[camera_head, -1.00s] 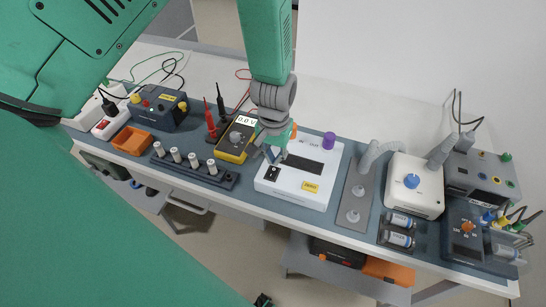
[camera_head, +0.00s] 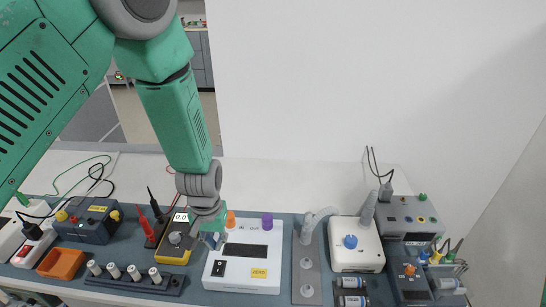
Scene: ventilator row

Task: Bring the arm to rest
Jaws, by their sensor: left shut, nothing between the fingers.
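My left arm comes in from the upper left and hangs down over the bench. Its gripper (camera_head: 213,240) is shut and empty, pointing down at the back left corner of the white box (camera_head: 225,285). That box has a dark display, a black switch, a yellow ZERO label, and orange and purple ports at the back. The fingertips are small and partly hidden by the wrist, so I cannot tell if they touch the box. The yellow meter (camera_head: 172,255) stands just left of the gripper, partly covered by my wrist. My right gripper does not show.
Left are a blue-grey supply box (camera_head: 88,226), an orange tray (camera_head: 60,264) and a rack (camera_head: 140,283) of several pale cylinders. Right are a grey plate with a hose (camera_head: 306,272), a white unit with a blue knob (camera_head: 356,258) and a grey device (camera_head: 408,217). A bare wall stands behind.

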